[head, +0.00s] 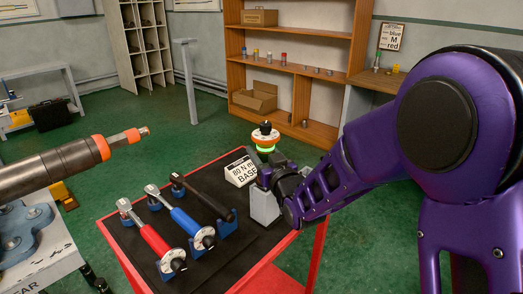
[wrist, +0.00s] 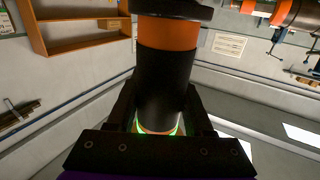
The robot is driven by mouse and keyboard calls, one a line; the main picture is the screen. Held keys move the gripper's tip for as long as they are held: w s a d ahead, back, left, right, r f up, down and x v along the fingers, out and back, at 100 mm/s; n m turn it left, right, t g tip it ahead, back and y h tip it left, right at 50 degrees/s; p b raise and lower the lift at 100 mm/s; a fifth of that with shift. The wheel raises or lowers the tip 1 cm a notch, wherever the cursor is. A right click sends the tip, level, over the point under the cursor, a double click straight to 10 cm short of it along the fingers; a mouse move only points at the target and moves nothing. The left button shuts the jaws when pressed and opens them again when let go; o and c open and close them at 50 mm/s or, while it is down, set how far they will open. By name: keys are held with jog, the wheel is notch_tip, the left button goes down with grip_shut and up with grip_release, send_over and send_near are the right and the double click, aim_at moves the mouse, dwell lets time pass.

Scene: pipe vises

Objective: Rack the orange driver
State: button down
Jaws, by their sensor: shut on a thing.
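The orange driver (head: 265,135) is upright in my gripper (head: 267,172), above the far right part of the cart. In the head view its black-and-orange end shows on top, with a glowing green ring below. In the wrist view the orange driver (wrist: 163,80) is a thick black cylinder with an orange band, and the fingers of my gripper (wrist: 160,118) are closed on either side of it. Its lower end is hidden. On the cart (head: 225,252), red (head: 152,238), blue (head: 186,222) and black (head: 208,198) wrenches lie in blue holders.
A large pipe with orange collars (head: 75,160) juts in from the left. A wooden shelf (head: 297,60) is at the back. Green floor is open behind the cart.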

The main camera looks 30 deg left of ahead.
jog(key=shift+f, duration=0.65)
dwell(1.0)
